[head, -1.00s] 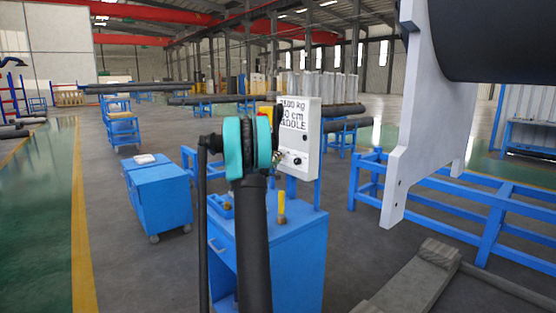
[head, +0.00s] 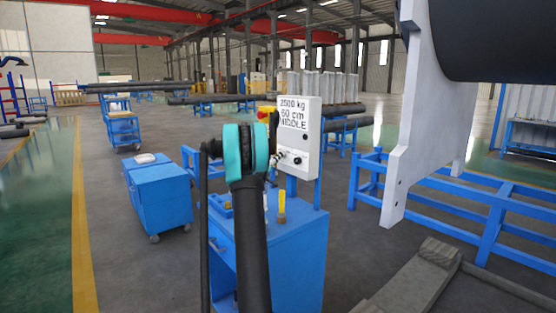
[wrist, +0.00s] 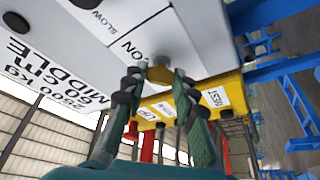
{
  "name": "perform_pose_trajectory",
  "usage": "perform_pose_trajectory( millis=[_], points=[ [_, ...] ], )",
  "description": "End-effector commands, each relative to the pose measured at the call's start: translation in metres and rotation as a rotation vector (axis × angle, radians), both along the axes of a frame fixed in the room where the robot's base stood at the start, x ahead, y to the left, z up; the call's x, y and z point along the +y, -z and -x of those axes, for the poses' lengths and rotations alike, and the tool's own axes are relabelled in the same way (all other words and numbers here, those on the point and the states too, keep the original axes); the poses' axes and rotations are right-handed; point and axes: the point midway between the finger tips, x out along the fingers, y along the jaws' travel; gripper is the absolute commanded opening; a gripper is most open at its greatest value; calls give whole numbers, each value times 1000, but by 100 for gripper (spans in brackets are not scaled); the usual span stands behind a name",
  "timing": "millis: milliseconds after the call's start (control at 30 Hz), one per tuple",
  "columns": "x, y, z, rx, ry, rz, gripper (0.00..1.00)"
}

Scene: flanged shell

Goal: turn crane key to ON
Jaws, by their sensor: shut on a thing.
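The white control box (head: 301,140) stands on a blue cabinet and reads 2500 kg, 60 cm, MIDDLE. In the wrist view its panel (wrist: 95,62) is tilted, with the labels SLOW and ON. My gripper (wrist: 158,84) has its two dark fingers at the panel, closed around a small brass-coloured piece (wrist: 160,70) beside the ON label, apparently the crane key. The fingers hide part of the key, and its exact angle cannot be told. In the head view my gripper (head: 276,157) is small and partly hidden behind my teal arm joint.
A yellow pendant box (wrist: 205,97) with labels, one reading REST, lies just beyond the fingers. The blue cabinet (head: 300,255) carries a yellow-topped cylinder (head: 282,208). A blue rack (head: 440,215) and a large pale plate (head: 415,110) are on the right.

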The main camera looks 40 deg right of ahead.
Motion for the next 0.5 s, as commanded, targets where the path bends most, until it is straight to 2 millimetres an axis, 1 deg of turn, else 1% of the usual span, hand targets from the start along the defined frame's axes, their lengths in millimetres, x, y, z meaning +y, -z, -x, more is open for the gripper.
perform_pose_trajectory(
  millis=[167, 200, 333, 367, 500],
  points=[
    [0, 1, 1, -1, 1, -2, 0],
    [0, 1, 1, -1, 1, -2, 31],
    [0, 1, 1, 0, 1, -1, 47],
    [0, 1, 1, 0, 1, -1, 48],
    [0, 0, 0, 0, 1, -1, 48]
  ],
)
